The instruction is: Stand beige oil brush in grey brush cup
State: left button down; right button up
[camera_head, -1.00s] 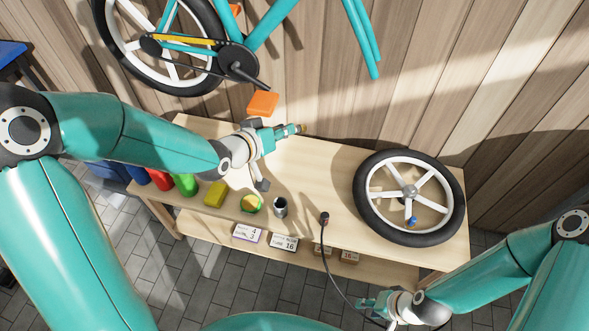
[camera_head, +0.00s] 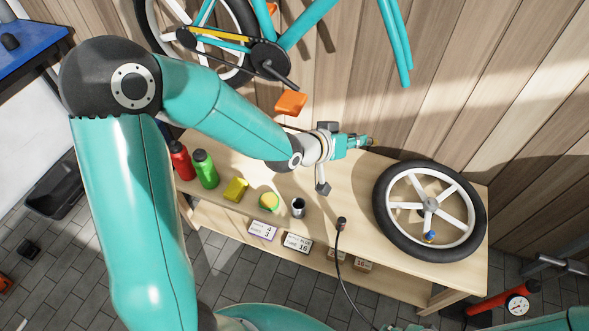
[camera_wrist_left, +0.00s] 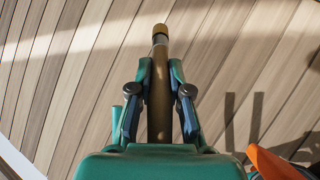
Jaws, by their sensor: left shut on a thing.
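The grey brush cup (camera_head: 298,207) stands upright on the workbench near its front edge, with its dark opening facing up. My left gripper (camera_head: 363,141) is over the back of the bench, left of the wheel and well away from the cup. In the left wrist view, my left gripper (camera_wrist_left: 160,85) is shut on the beige oil brush (camera_wrist_left: 160,62). The brush looks brownish there, with a lighter tip, and points away from the wrist between the fingers. Its near end is hidden by the gripper body. My right gripper cannot be made out in the head view.
A spoked wheel (camera_head: 432,248) lies on the right of the bench (camera_head: 330,262). A yellow-green round thing (camera_head: 269,201), a yellow block (camera_head: 236,189) and green (camera_head: 205,169) and red (camera_head: 181,161) bottles stand left of the cup. A black cable end (camera_head: 341,224) is right of it.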

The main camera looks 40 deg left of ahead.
pick_arm(q)
jog(key=s+a+f+g+y+b, duration=0.2)
jog(key=a+f+g+b, duration=0.35)
jog(key=f, duration=0.25)
jog(key=s+a+f+g+y+b, duration=0.25)
jog(key=a+f+g+b, duration=0.35)
jog(key=f, duration=0.3)
notch_tip(320, 180, down, 11)
jog(key=t+b, duration=0.1)
jog(key=b, duration=0.8)
jog(key=shift+f+b, duration=0.2)
jog(key=shift+b, duration=0.1)
jog(key=shift+s+h, duration=0.1)
jog(key=shift+h, duration=0.15)
jog(key=c, duration=1)
grip_release()
jog(key=shift+r, duration=0.1)
